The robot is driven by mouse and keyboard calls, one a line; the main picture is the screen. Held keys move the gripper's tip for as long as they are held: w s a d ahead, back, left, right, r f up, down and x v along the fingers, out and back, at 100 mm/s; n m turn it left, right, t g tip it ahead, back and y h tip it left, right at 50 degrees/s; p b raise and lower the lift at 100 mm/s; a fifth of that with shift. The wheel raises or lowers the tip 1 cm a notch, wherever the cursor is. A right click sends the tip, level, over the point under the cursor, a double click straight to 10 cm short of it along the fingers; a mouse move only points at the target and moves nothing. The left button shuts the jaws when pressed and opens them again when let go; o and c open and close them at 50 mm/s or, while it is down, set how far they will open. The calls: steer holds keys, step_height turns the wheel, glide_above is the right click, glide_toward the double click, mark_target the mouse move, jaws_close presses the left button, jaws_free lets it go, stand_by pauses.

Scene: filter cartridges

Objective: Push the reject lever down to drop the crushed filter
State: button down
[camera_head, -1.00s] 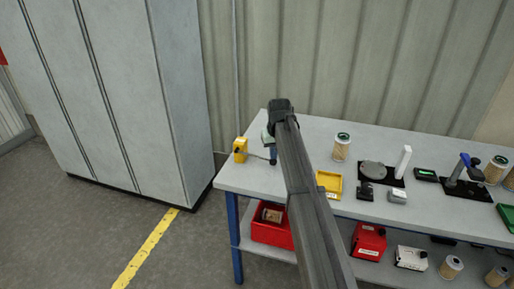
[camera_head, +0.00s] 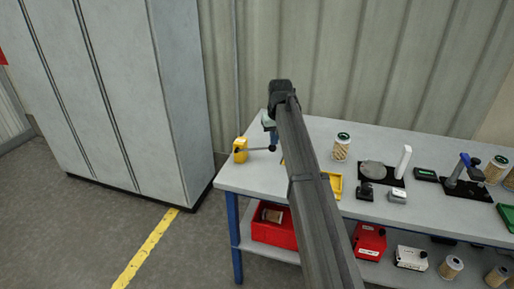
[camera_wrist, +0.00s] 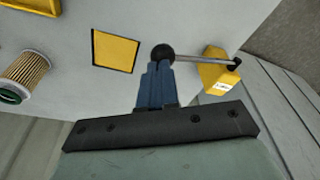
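The reject lever is a grey rod with a black ball knob (camera_wrist: 163,53) on a yellow box (camera_head: 240,150) at the table's left end. In the head view the rod is about level. My gripper (camera_wrist: 158,68) has its blue fingers together, with the knob right at the fingertips; I cannot tell whether they touch. In the head view my arm hides most of the gripper (camera_head: 273,138). A flat yellow panel (camera_wrist: 115,50) with a dark edge lies bare in the tabletop beside the knob. A tan filter (camera_head: 272,214) lies in the red bin (camera_head: 274,233) below.
A yellow tray (camera_head: 336,182) is partly behind my arm. An upright filter (camera_head: 341,147) stands on the table, also in the wrist view (camera_wrist: 24,75). Black-based fixtures (camera_head: 379,173) stand to the right. A grey cabinet (camera_head: 125,95) is at left.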

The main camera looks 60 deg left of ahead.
steer(key=shift+r, duration=1.9)
